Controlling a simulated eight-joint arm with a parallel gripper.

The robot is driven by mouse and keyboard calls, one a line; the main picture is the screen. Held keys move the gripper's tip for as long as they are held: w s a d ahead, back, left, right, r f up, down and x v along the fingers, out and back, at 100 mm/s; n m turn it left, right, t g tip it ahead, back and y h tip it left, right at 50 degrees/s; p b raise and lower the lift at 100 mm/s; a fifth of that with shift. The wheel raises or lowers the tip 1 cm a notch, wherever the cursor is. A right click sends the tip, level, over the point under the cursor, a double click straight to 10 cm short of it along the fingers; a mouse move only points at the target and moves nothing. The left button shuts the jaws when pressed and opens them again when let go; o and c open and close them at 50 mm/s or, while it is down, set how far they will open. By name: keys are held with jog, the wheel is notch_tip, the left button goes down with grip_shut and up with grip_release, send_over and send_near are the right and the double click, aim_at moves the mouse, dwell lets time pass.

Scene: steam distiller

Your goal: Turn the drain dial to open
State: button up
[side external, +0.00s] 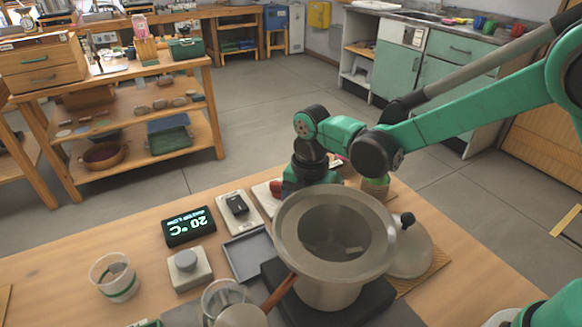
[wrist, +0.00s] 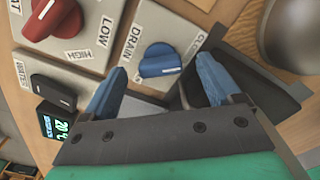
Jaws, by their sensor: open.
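The drain dial (wrist: 160,61) is a blue knob with a white line, on a pale plate marked DRAIN. In the wrist view its line lies nearly level across the picture. A partly cut label to its right seems to read CLOSE; no OPEN label shows. My gripper (wrist: 162,66) is open, with one blue finger on each side of the dial in the picture. I cannot tell whether they touch it or how far above it they are. In the side view the steel pot hides the dial and my fingertips; only my wrist shows behind the pot.
The wide steel pot (side external: 290,225) stands close in front of my wrist. A red dial (wrist: 52,17) with LOW and HIGH labels sits beside the drain plate. A black switch (side external: 237,204), a temperature display (side external: 188,227) and a lid (side external: 410,250) are nearby.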

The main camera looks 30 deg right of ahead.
jog(key=shift+f, duration=0.4)
grip_shut()
jog(key=shift+m, duration=0.3)
jog(key=m, duration=1.2)
jog(key=shift+s+m, duration=0.1)
jog(key=shift+m, duration=0.4)
